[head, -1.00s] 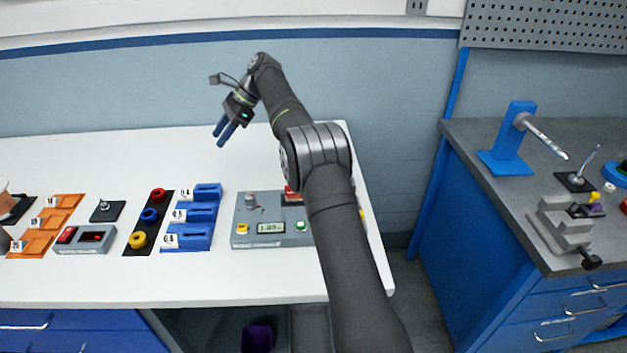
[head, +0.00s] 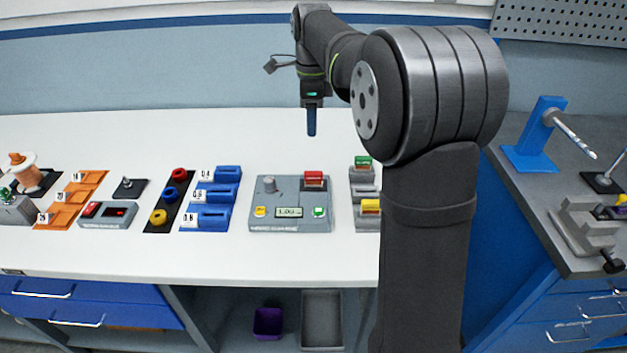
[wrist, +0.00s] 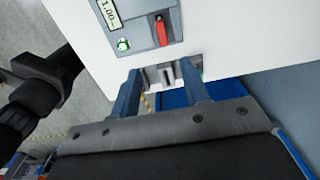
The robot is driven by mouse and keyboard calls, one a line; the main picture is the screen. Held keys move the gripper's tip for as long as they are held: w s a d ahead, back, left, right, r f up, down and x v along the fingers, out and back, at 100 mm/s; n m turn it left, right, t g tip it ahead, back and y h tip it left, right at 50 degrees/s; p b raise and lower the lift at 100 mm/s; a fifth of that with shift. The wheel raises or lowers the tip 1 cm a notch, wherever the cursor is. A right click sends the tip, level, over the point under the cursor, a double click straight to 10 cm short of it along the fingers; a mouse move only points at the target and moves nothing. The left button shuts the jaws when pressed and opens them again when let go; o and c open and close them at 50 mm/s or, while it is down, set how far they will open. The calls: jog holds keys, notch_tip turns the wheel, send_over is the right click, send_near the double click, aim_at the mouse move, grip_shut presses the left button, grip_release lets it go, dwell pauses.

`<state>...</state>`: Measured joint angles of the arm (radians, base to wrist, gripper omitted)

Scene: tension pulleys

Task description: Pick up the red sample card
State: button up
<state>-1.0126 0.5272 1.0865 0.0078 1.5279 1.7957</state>
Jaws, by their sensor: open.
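The red sample card (head: 313,178) stands upright in a slot at the back right of the grey control box (head: 263,215). In the wrist view the red card (wrist: 161,31) shows on the box face, beyond my fingertips. My gripper (head: 311,132) points down above the white table, behind the box and higher than the card. In the wrist view my gripper (wrist: 160,68) is open, its two blue fingers apart with nothing held between them. A grey holder (wrist: 167,74) appears in the gap between the fingers, apparently well below them.
Right of the box are holders with a green card (head: 363,161) and a yellow card (head: 370,206), partly hidden by my arm. Blue holders (head: 212,215) and colored rings (head: 158,217) lie left. The white table (head: 200,145) is clear behind the box.

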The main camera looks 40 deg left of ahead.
send_near(313, 172)
jog(key=f, duration=0.5)
jog(key=shift+s+d, duration=0.15)
jog(key=shift+s, duration=0.05)
jog(key=shift+w+f, duration=0.2)
jog(key=shift+f, duration=2.8)
jog(key=c, duration=0.9)
grip_shut()
jog(key=shift+r, duration=0.1)
